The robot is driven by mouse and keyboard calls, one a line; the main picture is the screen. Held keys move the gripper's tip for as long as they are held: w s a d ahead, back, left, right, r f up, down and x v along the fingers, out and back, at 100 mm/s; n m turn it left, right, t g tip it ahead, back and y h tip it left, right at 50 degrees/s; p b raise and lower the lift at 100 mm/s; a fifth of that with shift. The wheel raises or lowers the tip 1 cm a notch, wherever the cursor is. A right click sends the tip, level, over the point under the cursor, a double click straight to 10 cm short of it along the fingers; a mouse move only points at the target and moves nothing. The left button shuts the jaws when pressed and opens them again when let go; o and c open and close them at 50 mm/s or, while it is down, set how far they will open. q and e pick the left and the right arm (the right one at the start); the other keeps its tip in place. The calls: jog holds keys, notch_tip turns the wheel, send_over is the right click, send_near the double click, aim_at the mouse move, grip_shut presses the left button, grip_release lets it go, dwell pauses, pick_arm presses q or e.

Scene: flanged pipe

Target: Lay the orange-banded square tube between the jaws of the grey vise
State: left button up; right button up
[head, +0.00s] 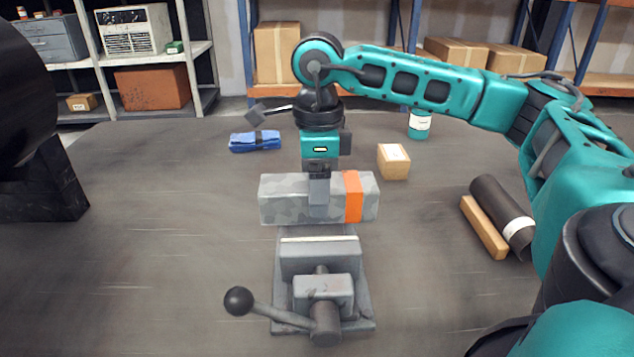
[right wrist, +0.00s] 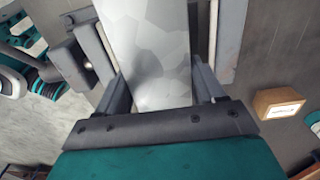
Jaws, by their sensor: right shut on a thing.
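The square tube (head: 285,199) is mottled grey with an orange band (head: 353,197) near its right end. My right gripper (head: 319,203) points down and is shut on the tube near its middle, holding it level and crosswise. The grey vise (head: 320,262) stands below and nearer to me, with its black-knobbed handle at the front left. The tube hides the vise's far side in the head view. In the right wrist view the tube (right wrist: 150,50) lies between my fingers, with grey vise parts (right wrist: 230,40) on both sides. I cannot tell its exact height over the jaws. My left gripper is out of view.
A large black round part on a stand (head: 35,190) is at the left. A blue bundle (head: 254,141), a small box (head: 393,162) and a teal jar (head: 419,125) lie farther back. A dark cylinder (head: 500,212) and wooden bar (head: 484,228) lie right. The table's left middle is clear.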

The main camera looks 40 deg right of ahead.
notch_tip(320, 180, down, 4)
jog(key=b, duration=0.2)
jog(key=shift+r+b, duration=0.15)
jog(key=shift+b, duration=0.15)
jog(key=shift+f+b, duration=0.6)
jog(key=shift+f, duration=0.35)
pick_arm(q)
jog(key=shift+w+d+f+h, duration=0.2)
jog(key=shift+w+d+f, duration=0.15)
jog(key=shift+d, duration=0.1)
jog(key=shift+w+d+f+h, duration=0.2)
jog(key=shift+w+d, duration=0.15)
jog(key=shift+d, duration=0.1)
pick_arm(e)
jog(key=o, duration=1.5)
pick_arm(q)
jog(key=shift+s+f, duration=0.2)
pick_arm(e)
jog(key=shift+o, duration=0.2)
jog(key=shift+f, duration=0.1)
